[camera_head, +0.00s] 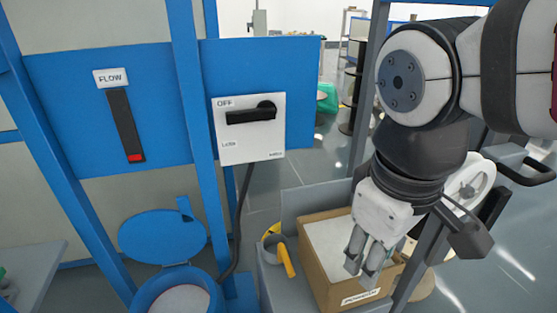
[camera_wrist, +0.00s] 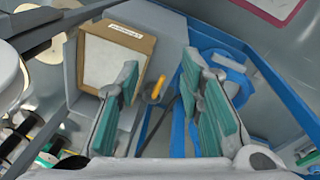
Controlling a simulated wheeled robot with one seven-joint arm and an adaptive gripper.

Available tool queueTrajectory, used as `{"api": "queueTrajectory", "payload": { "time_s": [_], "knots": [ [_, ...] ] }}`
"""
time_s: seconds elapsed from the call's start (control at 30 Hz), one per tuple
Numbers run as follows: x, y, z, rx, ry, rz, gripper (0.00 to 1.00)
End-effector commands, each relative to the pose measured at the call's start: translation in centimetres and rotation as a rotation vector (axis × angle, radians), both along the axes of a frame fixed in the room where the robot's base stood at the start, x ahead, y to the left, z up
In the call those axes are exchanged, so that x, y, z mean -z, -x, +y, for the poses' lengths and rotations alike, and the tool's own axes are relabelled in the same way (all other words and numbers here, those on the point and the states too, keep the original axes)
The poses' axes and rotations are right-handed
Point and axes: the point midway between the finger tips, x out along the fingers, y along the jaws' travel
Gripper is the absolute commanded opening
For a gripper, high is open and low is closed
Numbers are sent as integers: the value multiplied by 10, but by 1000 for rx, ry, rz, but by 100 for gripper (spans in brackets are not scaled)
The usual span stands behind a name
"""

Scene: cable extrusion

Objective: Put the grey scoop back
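A grey scoop (camera_head: 272,244) with a yellow handle (camera_head: 287,260) is on the grey stand, left of the cardboard box. A curved yellow piece (camera_head: 271,230) shows at its rim; I cannot tell if this is a holder or part of the scoop. In the wrist view the yellow handle (camera_wrist: 157,89) shows between the fingers and farther off, with the grey bowl hard to make out. My gripper (camera_head: 361,266) is over the right part of the box in the head view. Its teal-padded fingers (camera_wrist: 163,88) are spread apart with nothing between them.
The cardboard box (camera_head: 313,268) holds white material and has a label; it also shows in the wrist view (camera_wrist: 149,45). A blue hopper (camera_head: 177,290) with a raised round lid (camera_head: 162,235) stands left. A black cable (camera_head: 240,220) hangs below the switch panel (camera_head: 249,139).

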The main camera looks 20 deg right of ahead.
Motion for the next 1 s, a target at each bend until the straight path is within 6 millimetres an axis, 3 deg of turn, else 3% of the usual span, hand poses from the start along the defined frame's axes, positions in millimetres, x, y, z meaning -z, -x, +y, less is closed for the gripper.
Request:
{"api": "queueTrajectory", "payload": {
  "time_s": [0.1, 0.23, 0.67, 0.77, 1.0],
  "knots": [
    [1, 20, 4, 196, -81, -58, 34],
    [2, 30, 7, 315, -133, -84, 34],
    [-2, 33, 8, 349, -148, -95, 34],
    [-17, 33, 8, 347, -150, -114, 34],
    [-73, 34, 6, 338, -158, -204, 34]
  ]
}}
